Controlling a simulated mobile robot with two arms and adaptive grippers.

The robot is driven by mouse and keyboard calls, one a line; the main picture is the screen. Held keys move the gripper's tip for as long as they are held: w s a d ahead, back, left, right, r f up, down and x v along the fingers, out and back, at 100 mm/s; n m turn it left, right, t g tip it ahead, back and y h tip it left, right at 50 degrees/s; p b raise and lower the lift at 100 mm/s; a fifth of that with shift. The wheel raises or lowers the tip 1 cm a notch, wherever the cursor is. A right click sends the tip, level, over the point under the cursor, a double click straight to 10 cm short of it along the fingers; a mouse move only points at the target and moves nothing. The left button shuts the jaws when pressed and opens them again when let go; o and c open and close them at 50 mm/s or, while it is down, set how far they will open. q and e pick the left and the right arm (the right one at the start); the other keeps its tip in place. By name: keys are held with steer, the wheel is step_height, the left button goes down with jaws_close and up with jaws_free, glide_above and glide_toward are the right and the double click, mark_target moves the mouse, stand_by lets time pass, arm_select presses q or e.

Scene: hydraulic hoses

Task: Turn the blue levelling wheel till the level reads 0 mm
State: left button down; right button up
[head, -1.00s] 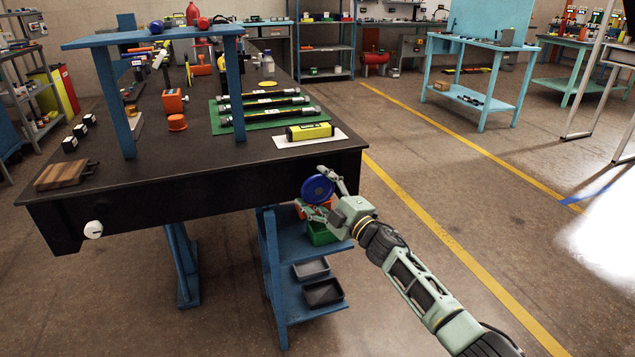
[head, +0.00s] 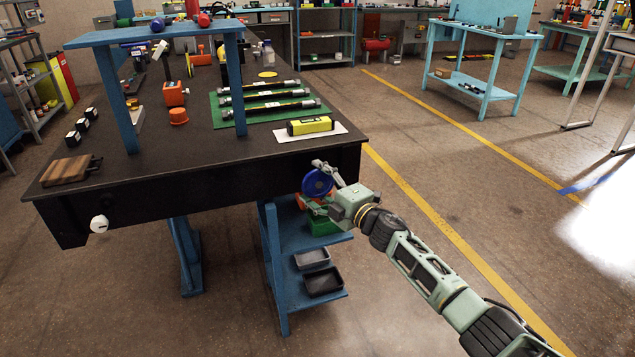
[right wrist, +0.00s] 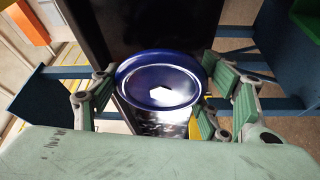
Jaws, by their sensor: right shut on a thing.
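The blue levelling wheel (head: 317,183) is on the front of the black workbench, near its right corner. My left gripper is not in view.
A white knob (head: 99,223) sits on the bench front at the left. Green and orange bins and grey trays (head: 323,281) stand on the blue shelf below the wheel. Black hoses lie on a green mat (head: 275,121).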

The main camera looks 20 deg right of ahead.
steer(key=shift+d+r, duration=0.1)
steer(key=shift+r, duration=0.05)
steer(key=o, duration=1.1)
steer(key=shift+o, duration=0.2)
steer(key=v, duration=1.2)
